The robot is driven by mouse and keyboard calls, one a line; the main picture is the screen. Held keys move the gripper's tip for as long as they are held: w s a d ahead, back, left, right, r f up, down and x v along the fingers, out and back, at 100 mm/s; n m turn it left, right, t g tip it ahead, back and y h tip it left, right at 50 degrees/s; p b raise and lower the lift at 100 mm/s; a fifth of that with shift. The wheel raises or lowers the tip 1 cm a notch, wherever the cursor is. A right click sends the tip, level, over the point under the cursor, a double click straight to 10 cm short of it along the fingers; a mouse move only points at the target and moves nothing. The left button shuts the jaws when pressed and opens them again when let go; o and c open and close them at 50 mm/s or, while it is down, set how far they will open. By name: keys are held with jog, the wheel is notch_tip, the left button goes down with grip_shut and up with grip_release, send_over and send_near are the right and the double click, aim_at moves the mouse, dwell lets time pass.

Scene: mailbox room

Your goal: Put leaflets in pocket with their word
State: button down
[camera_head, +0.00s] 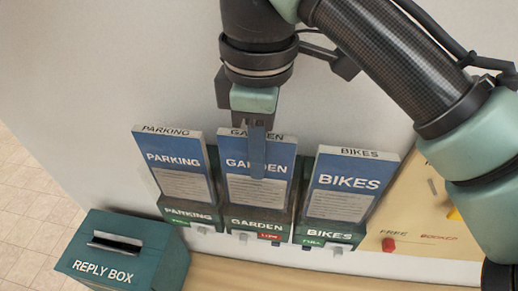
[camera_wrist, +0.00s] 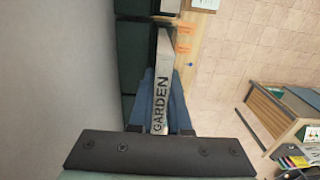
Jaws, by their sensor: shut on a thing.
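My gripper (camera_head: 257,170) points down from above and is shut on the GARDEN leaflet (camera_head: 236,187), a blue and white stack or block. Its lower end is at the GARDEN pocket (camera_head: 257,224); I cannot tell how deep it sits. In the wrist view the top edge of the GARDEN leaflet (camera_wrist: 161,90) lies between my fingers. The PARKING leaflet (camera_head: 176,170) stands in the PARKING pocket (camera_head: 190,216) at left. The BIKES leaflet (camera_head: 342,185) stands in the BIKES pocket (camera_head: 328,233) at right. All three words match their pockets.
A green reply box (camera_head: 100,268) stands at the front left. A wooden board (camera_head: 405,215) with a red knob (camera_head: 388,244) is at the right, partly behind my arm. A plain wall stands behind the pockets. The wrist view shows a wooden cabinet (camera_wrist: 270,115) across the floor.

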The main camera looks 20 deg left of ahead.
jog(key=c, duration=0.8)
grip_release()
notch_tip(320, 180, up, 13)
jog(key=shift+b, duration=0.7)
